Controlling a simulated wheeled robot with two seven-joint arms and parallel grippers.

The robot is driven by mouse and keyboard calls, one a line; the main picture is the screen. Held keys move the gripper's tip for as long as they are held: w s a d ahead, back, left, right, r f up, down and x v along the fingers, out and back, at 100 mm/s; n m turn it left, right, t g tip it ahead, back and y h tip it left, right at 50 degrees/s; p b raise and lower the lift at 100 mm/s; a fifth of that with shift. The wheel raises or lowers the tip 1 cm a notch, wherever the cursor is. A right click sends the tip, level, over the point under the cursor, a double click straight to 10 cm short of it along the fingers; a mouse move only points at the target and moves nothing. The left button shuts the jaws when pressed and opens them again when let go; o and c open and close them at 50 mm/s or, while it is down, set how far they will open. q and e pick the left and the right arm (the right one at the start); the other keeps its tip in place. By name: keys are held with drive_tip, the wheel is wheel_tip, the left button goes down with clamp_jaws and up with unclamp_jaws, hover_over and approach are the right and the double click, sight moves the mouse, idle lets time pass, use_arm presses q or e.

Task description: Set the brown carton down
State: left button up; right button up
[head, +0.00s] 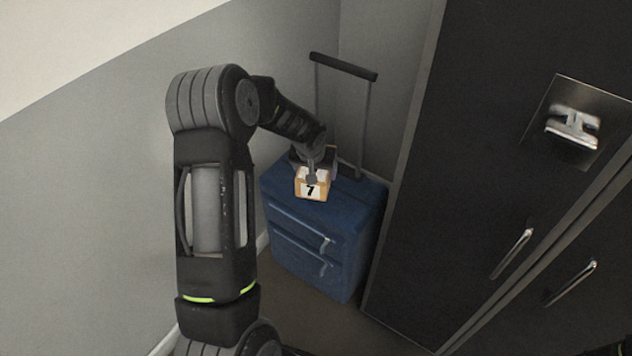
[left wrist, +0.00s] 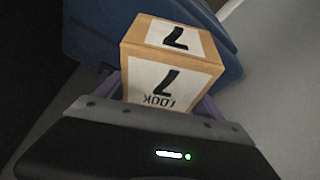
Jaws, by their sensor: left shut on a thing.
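The brown carton (head: 323,195) is a small box with white labels bearing a black number. In the head view it is at my left gripper (head: 313,178), over the top front of a blue suitcase (head: 335,222). In the left wrist view the carton (left wrist: 172,62) sits between the fingers of my left gripper (left wrist: 165,88), which is shut on it. The blue suitcase (left wrist: 90,32) shows behind the carton there. I cannot tell whether the carton touches the suitcase top. My right gripper is not in view.
The suitcase's raised black handle (head: 343,66) stands behind my left gripper. A dark cabinet (head: 450,170) with metal handles stands close on the right. A grey wall (head: 90,200) is on the left. A strip of floor (head: 300,325) is bare before the suitcase.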

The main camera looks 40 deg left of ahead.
use_arm(q)
drive_tip(key=shift+f, duration=0.15)
drive_tip(key=shift+f, duration=1.85)
drive_tip(key=shift+f+b, duration=0.1)
drive_tip(key=shift+b, duration=0.25)
drive_tip(key=o, duration=1.7)
